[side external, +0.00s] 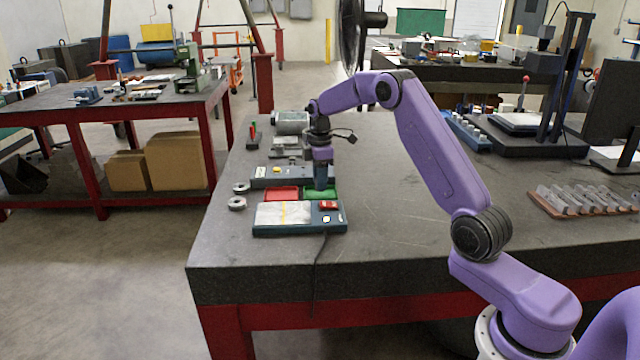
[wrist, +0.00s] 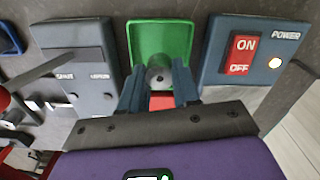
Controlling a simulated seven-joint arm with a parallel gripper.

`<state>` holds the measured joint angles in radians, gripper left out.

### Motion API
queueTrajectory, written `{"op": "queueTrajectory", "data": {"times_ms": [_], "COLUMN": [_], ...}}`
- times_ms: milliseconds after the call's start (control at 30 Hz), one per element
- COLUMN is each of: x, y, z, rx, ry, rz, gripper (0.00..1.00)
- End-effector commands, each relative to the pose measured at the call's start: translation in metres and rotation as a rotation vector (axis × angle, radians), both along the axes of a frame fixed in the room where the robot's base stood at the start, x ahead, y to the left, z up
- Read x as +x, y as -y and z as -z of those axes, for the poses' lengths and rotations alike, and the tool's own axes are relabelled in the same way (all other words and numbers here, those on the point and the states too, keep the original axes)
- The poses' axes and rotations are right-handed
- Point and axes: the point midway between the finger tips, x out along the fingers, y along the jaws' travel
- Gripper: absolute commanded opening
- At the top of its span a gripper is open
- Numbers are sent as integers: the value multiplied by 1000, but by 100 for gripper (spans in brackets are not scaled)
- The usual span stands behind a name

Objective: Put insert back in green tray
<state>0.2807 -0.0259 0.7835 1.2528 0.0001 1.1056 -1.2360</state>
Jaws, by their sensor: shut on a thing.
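The green tray (side external: 328,195) sits on the bench at the right of the red tray (side external: 281,194). In the wrist view, the green tray (wrist: 160,32) is at the top centre and a strip of the red tray (wrist: 161,103) shows between my fingers. My gripper (side external: 320,187) points down at the green tray. In the wrist view, my gripper (wrist: 158,80) is shut on the insert (wrist: 158,74), a small grey metal round piece. The insert overlaps the near end of the green tray; I cannot tell whether it touches the tray floor. In the side view my fingers hide the insert.
A teal control box (side external: 300,229) with a red ON/OFF switch (wrist: 241,55) stands close beside the trays. A grey box (wrist: 75,55) is on the other side. Two metal rings (side external: 238,203) lie at the bench's left edge.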

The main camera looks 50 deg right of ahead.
Motion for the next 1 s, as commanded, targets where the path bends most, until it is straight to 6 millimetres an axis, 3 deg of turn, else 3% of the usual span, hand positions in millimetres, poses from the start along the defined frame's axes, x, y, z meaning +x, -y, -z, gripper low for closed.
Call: {"op": "queueTrajectory", "data": {"times_ms": [133, 467, 500, 533, 867, 1000], "x": [0, 0, 0, 0, 0, 1], "y": [0, 0, 0, 0, 0, 0], "z": [17, 19, 20, 20, 18, 6], "rx": [0, -1, 0, 0, -1, -1], "ry": [0, 1, 0, 0, 1, 4], "rz": [0, 0, 0, 0, 0, 0], "gripper": [0, 0, 34, 42, 42, 42]}}
